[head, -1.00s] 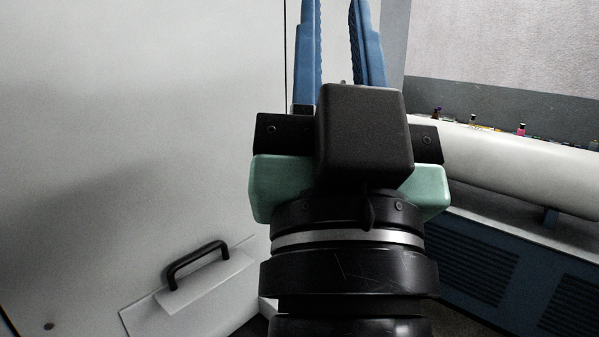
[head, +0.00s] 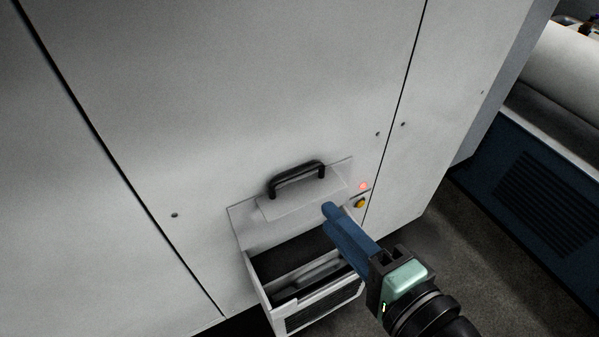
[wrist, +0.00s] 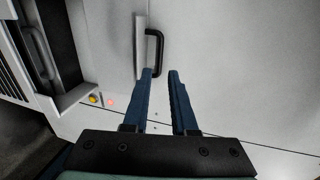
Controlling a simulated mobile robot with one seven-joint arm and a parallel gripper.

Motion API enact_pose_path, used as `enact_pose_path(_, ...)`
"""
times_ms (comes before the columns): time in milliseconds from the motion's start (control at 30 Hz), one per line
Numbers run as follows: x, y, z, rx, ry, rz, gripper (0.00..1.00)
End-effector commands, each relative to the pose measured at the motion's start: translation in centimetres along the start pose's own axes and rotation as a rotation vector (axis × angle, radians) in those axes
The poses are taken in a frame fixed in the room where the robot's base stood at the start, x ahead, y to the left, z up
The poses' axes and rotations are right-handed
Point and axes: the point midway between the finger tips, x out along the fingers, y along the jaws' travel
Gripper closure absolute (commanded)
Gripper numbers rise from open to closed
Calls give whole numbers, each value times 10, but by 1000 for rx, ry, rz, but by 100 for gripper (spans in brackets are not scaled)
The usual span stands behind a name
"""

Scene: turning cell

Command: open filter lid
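The filter lid (head: 285,207) is a pale grey plate low on the white machine front, with a black bar handle (head: 297,174) on it. The handle (wrist: 157,50) and the lid (wrist: 140,45) also show in the wrist view, turned on their side. My gripper (head: 330,212) has blue fingers and sits in front of the lid, right of and below the handle in the head view. In the wrist view my gripper (wrist: 162,73) is open, with a clear gap and nothing between the fingers. The left fingertip appears close to one handle end; I cannot tell if they touch.
Below the lid, an open-topped box (head: 322,310) with a dark inside juts from the machine. A red light (head: 364,186) and a yellow knob (head: 360,203) are right of the lid. A blue vented cabinet (head: 540,170) stands at the right, with bare floor between.

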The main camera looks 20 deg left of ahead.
Motion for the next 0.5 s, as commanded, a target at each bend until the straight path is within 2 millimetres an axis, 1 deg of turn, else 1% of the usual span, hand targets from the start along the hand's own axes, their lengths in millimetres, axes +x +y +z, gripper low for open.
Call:
enact_pose_path(33,11,-2,2,1,-7,1,75)
enact_pose_path(100,26,-2,2,1,-7,0,75)
enact_pose_path(300,68,-3,1,-1,-5,0,75)
enact_pose_path(400,84,-3,1,-3,-3,0,75)
enact_pose_path(500,96,-2,0,-3,0,-1,75)
